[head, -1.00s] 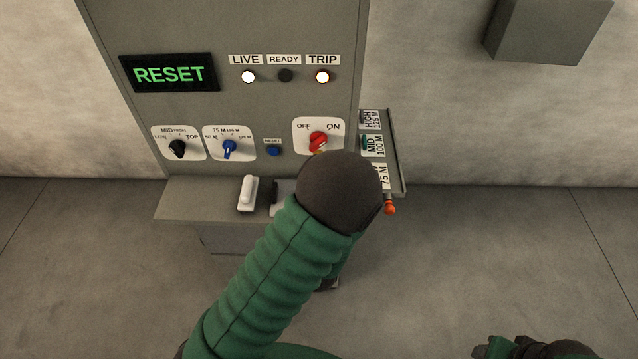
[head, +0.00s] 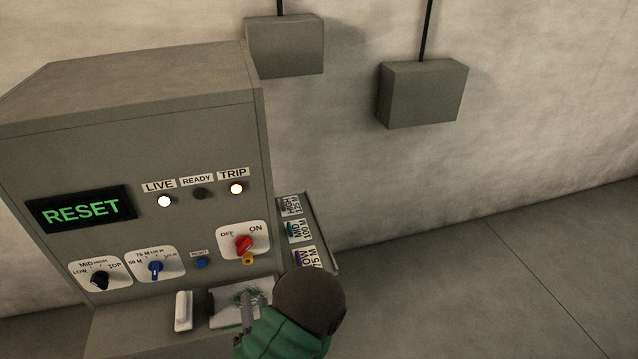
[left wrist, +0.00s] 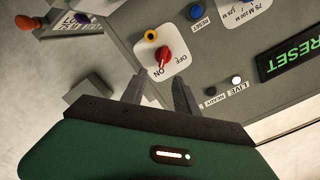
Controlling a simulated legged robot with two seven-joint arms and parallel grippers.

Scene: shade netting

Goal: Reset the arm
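A grey control cabinet (head: 120,150) shows a green RESET display (head: 80,211). The LIVE lamp (head: 165,201) and TRIP lamp (head: 236,188) are lit; the READY lamp (head: 200,194) is dark. A blue reset button (head: 201,263) sits left of a red OFF/ON knob (head: 244,244), which also shows in the left wrist view (left wrist: 165,57). My left gripper (left wrist: 158,95) is open and empty, its fingers apart, pointing at the panel near the red knob. In the head view my arm partly hides it (head: 247,310). My right gripper is out of view.
A black dial (head: 100,280) and a blue dial (head: 155,268) are on the panel. A white handle (head: 183,311) stands on the ledge. A side rack (head: 318,240) holds labelled coloured pieces. Two grey boxes (head: 285,46) (head: 422,94) hang on the wall. The floor at right is clear.

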